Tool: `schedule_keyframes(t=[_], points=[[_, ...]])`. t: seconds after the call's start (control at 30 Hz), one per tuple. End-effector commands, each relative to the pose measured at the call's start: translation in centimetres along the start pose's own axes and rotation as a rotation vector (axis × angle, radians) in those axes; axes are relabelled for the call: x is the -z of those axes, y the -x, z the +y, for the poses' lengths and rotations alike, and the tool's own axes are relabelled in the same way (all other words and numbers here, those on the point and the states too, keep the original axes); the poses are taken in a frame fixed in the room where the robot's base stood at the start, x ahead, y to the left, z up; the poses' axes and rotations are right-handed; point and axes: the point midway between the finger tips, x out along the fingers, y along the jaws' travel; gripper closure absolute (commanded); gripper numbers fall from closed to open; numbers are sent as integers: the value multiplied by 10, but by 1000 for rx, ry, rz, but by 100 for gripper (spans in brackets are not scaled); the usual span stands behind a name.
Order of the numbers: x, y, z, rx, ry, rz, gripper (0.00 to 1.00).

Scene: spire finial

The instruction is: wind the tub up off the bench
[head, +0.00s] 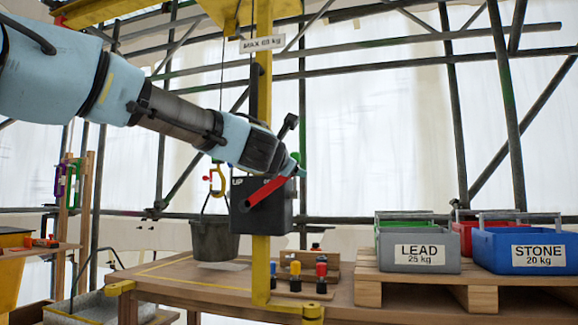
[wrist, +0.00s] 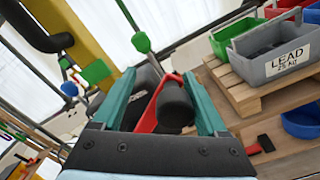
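The tub (head: 213,240) is a dark grey bucket. It hangs upright by its bail under a yellow hook (head: 218,182), just over the bench (head: 180,275); I cannot tell whether its base touches. The winch is a dark box marked UP (head: 276,217) on a yellow post, with a red crank (head: 268,190) slanting up to the right. My gripper (head: 296,168) is at the crank's upper end. In the wrist view, my gripper's teal fingers (wrist: 170,72) stand apart on either side of the crank's black knob (wrist: 176,105), with space visible at the left.
A grey LEAD crate (head: 418,262), a blue STONE crate (head: 515,262) and a red crate stand on a pallet (head: 368,292) at the right. Coloured pegs (head: 321,270) stand on the bench below the winch. A MAX sign (head: 262,43) hangs above.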

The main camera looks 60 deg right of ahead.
Motion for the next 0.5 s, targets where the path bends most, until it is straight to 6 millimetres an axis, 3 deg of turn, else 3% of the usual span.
schedule_keyframes(t=[0.17, 0.5], points=[[0, 11, 2, -5, -3, -2, 29], [2, 68, 1, -7, -6, -1, 29]])
